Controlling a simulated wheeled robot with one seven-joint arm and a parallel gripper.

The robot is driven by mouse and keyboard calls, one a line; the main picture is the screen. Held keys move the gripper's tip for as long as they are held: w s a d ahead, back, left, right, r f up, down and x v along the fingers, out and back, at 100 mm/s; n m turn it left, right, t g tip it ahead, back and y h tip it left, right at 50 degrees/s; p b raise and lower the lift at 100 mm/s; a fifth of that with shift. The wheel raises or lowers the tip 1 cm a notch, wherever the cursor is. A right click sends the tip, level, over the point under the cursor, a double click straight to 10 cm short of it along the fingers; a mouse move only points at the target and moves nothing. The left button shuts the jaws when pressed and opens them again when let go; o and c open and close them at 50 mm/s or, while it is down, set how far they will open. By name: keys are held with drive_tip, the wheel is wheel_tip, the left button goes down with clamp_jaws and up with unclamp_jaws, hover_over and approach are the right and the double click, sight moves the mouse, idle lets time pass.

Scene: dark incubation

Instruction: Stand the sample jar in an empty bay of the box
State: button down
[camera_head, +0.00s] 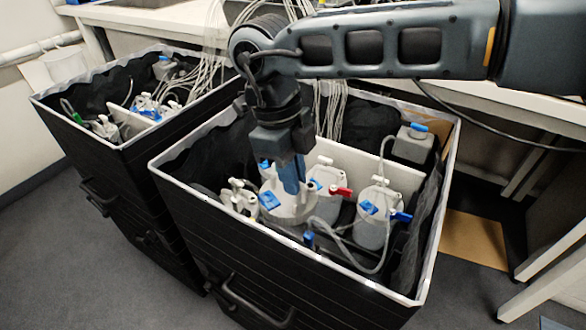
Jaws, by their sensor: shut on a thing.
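My gripper (292,185) points straight down inside the near black box (245,240), below the level of its rim. It is shut on the sample jar (287,208), a wide pale jar with a light top, gripped from above. The jar looks upright, but its base is hidden, so I cannot tell whether it touches the box floor. Other white jars with blue and red valves stand close by: one (327,205) just right of it and one (372,228) farther right. The bay edges around the held jar are mostly hidden.
A pale divider panel (350,165) stands behind the jars. A second black box (95,165) with jars and cables stands left. White benches (475,105) stand behind.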

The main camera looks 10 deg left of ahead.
drive_tip(key=b+x, duration=0.2)
drive_tip(key=x, duration=0.1)
drive_tip(key=a+b+x, duration=0.1)
drive_tip(key=x, duration=0.1)
drive_tip(key=b+x, duration=0.2)
drive_tip(key=x, duration=0.1)
drive_tip(key=shift+w+a+f+b, duration=0.25)
drive_tip(key=shift+f+b, duration=0.1)
drive_tip(key=shift+f, duration=0.15)
drive_tip(key=shift+r, duration=0.3)
drive_tip(key=shift+a+b+x, duration=0.2)
drive_tip(key=shift+b+x, duration=0.2)
drive_tip(key=shift+x, duration=0.7)
drive_tip(key=shift+a+b+x, duration=0.25)
drive_tip(key=shift+b+x, duration=0.15)
drive_tip(key=shift+x, duration=0.75)
drive_tip(key=c, duration=1.5)
unclamp_jaws()
drive_tip(key=shift+w+f, duration=0.15)
drive_tip(key=shift+f, duration=0.1)
drive_tip(key=o, duration=0.4)
drive_tip(key=shift+r, duration=0.25)
